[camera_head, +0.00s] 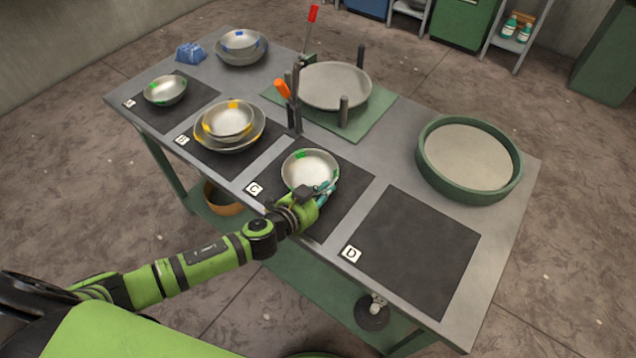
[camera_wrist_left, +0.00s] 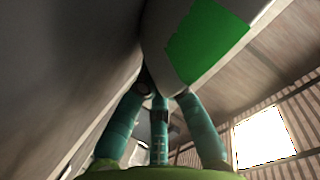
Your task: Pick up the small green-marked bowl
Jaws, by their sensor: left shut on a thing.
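A steel bowl with green marks (camera_head: 308,165) is over the black mat C in the head view. My left gripper (camera_head: 325,189) is at its near right rim, shut on it. In the left wrist view, the teal fingers (camera_wrist_left: 160,105) meet the bowl's grey wall, close to a large green patch (camera_wrist_left: 205,40). I cannot tell if the bowl touches the mat. Another green-marked bowl (camera_head: 165,90) stands on mat A. My right gripper is not in view.
Yellow-marked nested bowls (camera_head: 230,120) stand on mat B, blue-marked ones (camera_head: 240,45) at the back left. Mat D (camera_head: 415,250) is empty. A round plate (camera_head: 335,85) with upright posts is behind, and a green-rimmed round tray (camera_head: 430,175) at right.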

